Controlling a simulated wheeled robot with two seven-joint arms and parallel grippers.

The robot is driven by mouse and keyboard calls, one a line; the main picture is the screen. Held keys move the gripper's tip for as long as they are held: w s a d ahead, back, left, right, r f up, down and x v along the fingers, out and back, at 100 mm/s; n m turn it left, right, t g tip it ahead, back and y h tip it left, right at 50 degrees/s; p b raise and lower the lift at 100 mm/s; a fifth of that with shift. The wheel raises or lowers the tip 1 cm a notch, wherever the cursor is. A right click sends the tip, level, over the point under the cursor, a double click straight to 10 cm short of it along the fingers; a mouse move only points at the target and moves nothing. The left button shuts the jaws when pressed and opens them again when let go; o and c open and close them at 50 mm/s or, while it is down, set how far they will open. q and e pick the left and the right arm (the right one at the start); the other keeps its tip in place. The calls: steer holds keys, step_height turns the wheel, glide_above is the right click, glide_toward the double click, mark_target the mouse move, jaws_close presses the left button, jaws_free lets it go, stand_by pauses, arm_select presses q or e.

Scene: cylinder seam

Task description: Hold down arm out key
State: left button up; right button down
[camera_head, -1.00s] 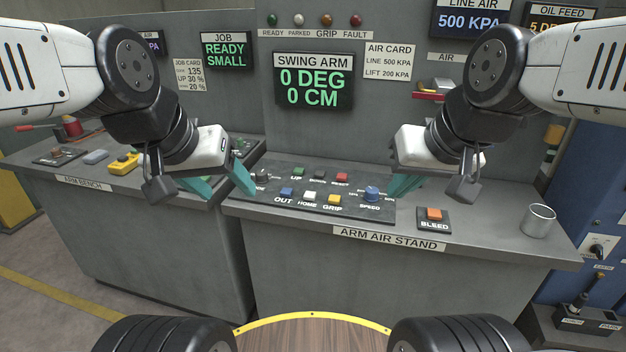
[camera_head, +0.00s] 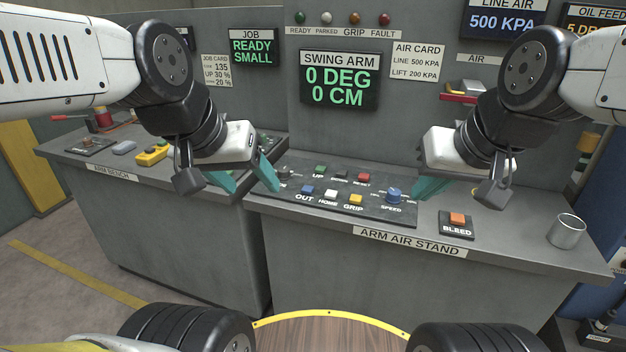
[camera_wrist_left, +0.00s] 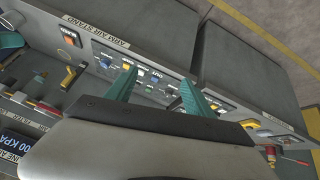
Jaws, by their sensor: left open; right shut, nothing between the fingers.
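The blue OUT key (camera_head: 307,190) sits at the left front of the dark key panel on the air stand, with its label below it. It also shows in the left wrist view (camera_wrist_left: 156,83), between and beyond the fingers. My left gripper (camera_head: 247,183) is open and empty, above and left of the OUT key and apart from it. The teal fingers of my left gripper also show in the left wrist view (camera_wrist_left: 157,93). My right gripper (camera_head: 432,188) is shut and empty above the panel's right end. The swing arm display (camera_head: 339,82) reads 0 DEG and 0 CM.
The green UP key (camera_head: 319,170), white HOME key (camera_head: 330,196), yellow GRIP key (camera_head: 355,199) and blue SPEED knob (camera_head: 393,195) crowd the panel. The BLEED button (camera_head: 457,219) and a metal cup (camera_head: 566,231) stand to the right. The arm bench (camera_head: 110,176) stands left.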

arm_select(q)
jaws_close()
stand_by(0.3)
stand_by(1.6)
